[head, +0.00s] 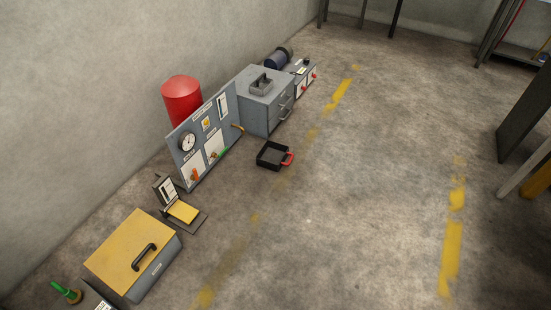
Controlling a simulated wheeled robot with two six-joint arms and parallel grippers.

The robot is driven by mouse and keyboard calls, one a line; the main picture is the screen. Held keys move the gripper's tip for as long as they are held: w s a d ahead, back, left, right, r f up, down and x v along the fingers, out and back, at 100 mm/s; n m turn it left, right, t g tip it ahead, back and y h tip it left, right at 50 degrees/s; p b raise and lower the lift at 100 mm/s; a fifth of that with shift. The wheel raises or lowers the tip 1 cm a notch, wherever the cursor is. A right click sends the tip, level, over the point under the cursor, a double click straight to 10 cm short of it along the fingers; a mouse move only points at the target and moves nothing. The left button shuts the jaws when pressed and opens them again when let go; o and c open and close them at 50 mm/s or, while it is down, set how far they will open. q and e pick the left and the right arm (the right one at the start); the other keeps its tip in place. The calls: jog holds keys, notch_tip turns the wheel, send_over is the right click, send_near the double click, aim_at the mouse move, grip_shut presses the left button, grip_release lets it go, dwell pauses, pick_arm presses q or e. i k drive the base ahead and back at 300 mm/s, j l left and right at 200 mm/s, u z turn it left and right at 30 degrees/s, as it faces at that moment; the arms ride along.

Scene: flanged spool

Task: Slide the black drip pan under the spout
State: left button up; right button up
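The black drip pan (269,154) is a small square open tray with a red handle (288,159) on its right side. It sits on the concrete floor in front of the grey panel (204,137). A brass-coloured spout (237,127) sticks out from the panel's right end, up and to the left of the pan. The pan appears to lie apart from the spout, toward the lower right. Neither of my grippers shows in the head view.
A yellow pedal (183,211) and yellow-lidded box (130,250) stand lower left. Open floor (360,190) lies right of the pan.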

aim_at(272, 156)
jog(key=i+l+u, duration=0.2)
jog(key=u, duration=0.25)
jog(key=i+l+u, duration=0.1)
jog(key=l+u, duration=0.35)
